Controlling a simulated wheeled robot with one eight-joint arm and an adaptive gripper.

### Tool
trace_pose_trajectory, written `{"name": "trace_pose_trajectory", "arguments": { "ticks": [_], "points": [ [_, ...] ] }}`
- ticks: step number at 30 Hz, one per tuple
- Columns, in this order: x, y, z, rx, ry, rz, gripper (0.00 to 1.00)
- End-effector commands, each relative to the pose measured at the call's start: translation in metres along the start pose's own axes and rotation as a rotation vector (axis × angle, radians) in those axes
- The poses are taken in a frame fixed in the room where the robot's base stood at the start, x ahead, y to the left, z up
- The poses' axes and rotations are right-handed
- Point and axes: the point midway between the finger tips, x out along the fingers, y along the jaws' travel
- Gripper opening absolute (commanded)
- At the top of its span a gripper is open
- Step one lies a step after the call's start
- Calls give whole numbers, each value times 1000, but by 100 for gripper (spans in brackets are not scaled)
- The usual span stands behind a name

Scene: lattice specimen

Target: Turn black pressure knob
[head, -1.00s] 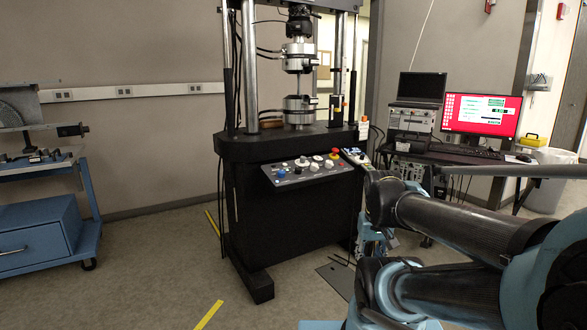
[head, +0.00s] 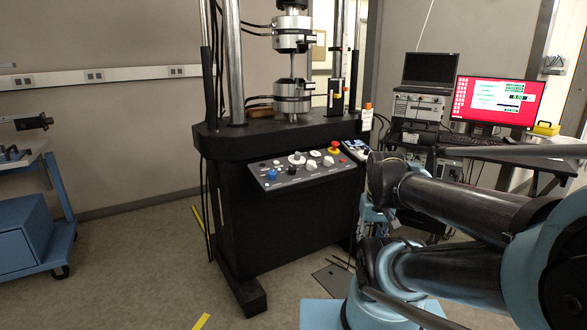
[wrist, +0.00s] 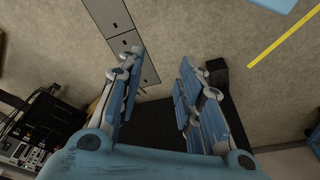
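The control panel (head: 258,181) slopes out from the front of the black testing machine. It carries a small dark knob (head: 292,170), which may be the black pressure knob; its label is too small to read. A blue knob (head: 271,174) is left of it, with several pale knobs around and a red mushroom button (head: 333,150) on a yellow base at the upper right. My gripper (wrist: 160,88) is open and empty in the wrist view, pointing toward the floor. No panel knob shows between its fingers. In the head view my arm is at the right, apart from the panel.
A black machine foot (head: 250,297) reaches forward on the floor. Right of the machine stand a desk with a laptop (head: 430,72) and a red-screened monitor (head: 497,102). A blue cabinet (head: 25,232) is at the left. Open floor lies between cabinet and machine.

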Motion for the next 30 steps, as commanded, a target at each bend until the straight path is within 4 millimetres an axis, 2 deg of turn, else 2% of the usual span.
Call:
{"name": "trace_pose_trajectory", "arguments": {
  "ticks": [2,4,5,8,11,20,30],
  "points": [
    [0,0,0,0,0,0,33],
    [0,0,0,-1,0,0,47],
    [-5,0,4,-2,9,0,50],
    [-14,-2,-2,-18,17,-5,50],
    [-28,-6,-23,-54,26,-15,50],
    [-88,-37,-123,-228,74,-62,50],
    [-134,-94,-246,-429,135,-115,50]
  ]
}}
